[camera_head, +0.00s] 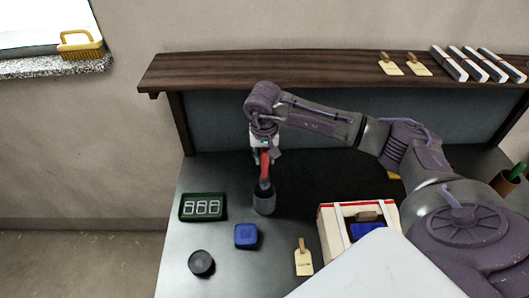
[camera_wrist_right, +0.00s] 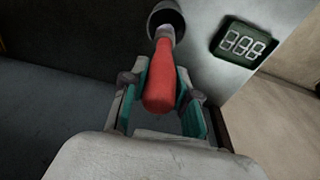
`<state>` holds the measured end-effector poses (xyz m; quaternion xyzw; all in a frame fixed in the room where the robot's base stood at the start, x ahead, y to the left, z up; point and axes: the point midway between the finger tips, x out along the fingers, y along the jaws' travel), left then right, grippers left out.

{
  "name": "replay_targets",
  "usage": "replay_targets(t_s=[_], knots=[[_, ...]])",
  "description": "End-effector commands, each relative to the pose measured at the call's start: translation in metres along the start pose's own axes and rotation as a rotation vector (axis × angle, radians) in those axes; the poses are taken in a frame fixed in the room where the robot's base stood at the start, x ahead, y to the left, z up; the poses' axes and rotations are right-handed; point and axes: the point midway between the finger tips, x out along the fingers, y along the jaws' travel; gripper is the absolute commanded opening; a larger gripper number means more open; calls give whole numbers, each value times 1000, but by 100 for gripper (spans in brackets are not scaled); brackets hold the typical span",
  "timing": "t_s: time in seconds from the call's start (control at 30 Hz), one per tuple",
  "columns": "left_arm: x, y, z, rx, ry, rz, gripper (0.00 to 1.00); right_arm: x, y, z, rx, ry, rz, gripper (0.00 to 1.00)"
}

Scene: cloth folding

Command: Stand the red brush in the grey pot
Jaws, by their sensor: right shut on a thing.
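The red brush (camera_head: 265,163) is upright in the head view, below my right gripper (camera_head: 265,150), which is shut on it. The brush's lower end is at the mouth of the grey pot (camera_head: 264,204); I cannot tell how deep it reaches inside. In the right wrist view the red handle (camera_wrist_right: 160,85) lies between the fingers of my right gripper (camera_wrist_right: 160,112), and the dark round pot (camera_wrist_right: 167,13) is beyond it. The pot stands upright on the table. My left gripper is not in view.
A green display box (camera_head: 202,207), a blue block (camera_head: 246,236) and a black round object (camera_head: 201,263) lie left and in front of the pot. A tag (camera_head: 303,258) and an open box (camera_head: 330,232) are to the right. A wooden shelf (camera_head: 300,68) runs behind.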

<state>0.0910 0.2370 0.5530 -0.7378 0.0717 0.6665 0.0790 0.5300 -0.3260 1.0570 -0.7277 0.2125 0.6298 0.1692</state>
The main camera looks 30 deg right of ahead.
Motion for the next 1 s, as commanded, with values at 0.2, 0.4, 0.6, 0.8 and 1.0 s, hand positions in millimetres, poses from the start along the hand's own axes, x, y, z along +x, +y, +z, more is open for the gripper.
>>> replay_targets(t_s=[0.2,0.4,0.6,0.8,1.0], knots=[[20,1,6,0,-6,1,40,22,-1,3,0,1,-1,0],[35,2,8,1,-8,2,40,37,-1,5,0,1,-2,0],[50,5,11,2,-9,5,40,53,-2,8,0,0,-1,0],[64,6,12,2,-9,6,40,68,-2,10,0,0,-1,0],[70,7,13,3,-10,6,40,75,-2,11,1,0,-1,0]])
